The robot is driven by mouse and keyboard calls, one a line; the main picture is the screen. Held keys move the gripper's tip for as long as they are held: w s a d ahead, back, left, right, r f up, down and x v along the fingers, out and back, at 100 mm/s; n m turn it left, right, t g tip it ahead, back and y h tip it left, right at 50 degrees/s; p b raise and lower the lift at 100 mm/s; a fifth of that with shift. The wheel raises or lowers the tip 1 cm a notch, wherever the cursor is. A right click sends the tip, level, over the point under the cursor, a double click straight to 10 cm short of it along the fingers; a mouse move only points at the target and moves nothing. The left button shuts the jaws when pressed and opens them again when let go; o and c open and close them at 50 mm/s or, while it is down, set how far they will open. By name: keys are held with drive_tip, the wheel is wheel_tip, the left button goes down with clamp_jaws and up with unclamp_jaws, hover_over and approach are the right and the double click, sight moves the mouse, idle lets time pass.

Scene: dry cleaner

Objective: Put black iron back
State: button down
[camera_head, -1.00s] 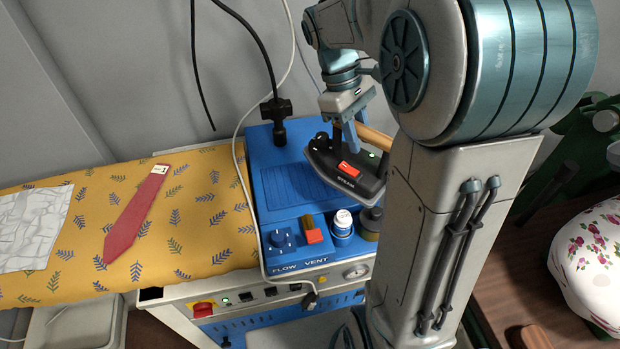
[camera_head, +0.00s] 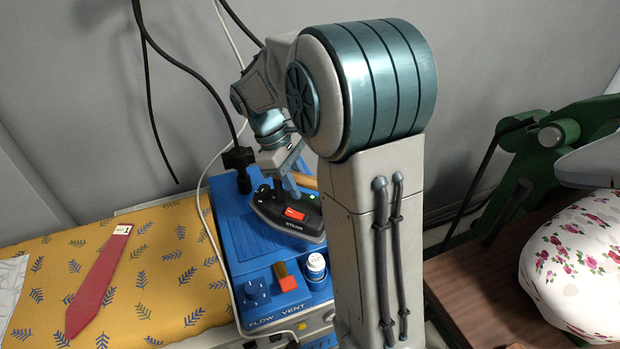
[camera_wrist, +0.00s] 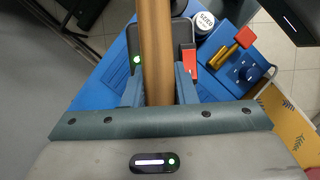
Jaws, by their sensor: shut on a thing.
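The black iron (camera_head: 287,212) has a red switch and a wooden handle, and the word STEAM on its side. It is over the right part of the blue steam unit's top (camera_head: 240,225); I cannot tell whether it touches the surface. My gripper (camera_head: 287,187) is shut on the iron's handle from above. In the wrist view the wooden handle (camera_wrist: 157,50) runs between my two fingers (camera_wrist: 158,88). My arm hides the unit's right side.
A yellow leaf-patterned board (camera_head: 150,265) with a red tie (camera_head: 98,280) lies to the left. A white-capped bottle (camera_head: 315,268) and knobs are at the unit's front. Black cables (camera_head: 190,70) hang behind. A floral cloth (camera_head: 575,260) is at the right.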

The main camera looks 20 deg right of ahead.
sight(286, 198)
drive_tip(key=w, duration=0.1)
drive_tip(key=w+a+f, duration=0.1)
drive_tip(key=w, duration=0.1)
drive_tip(key=shift+w+a+f+p, duration=0.15)
drive_tip(key=shift+a+f+p, duration=0.15)
drive_tip(key=shift+a+f, duration=0.1)
drive_tip(key=shift+f+p, duration=0.35)
drive_tip(key=shift+f, duration=1.85)
drive_tip(key=c, duration=1.2)
unclamp_jaws()
drive_tip(key=shift+f, duration=0.1)
drive_tip(key=shift+o, duration=0.2)
drive_tip(key=b+v, duration=0.1)
drive_tip(key=v, duration=1)
drive_tip(key=shift+d, duration=0.1)
drive_tip(key=s+d+m+t+y, duration=0.1)
drive_tip(key=s+m+t+y, duration=0.2)
drive_tip(key=s, duration=1.9)
drive_tip(key=shift+s+d+m+t, duration=0.35)
drive_tip(key=shift+m+t, duration=1.35)
drive_tip(key=shift+m, duration=1.3)
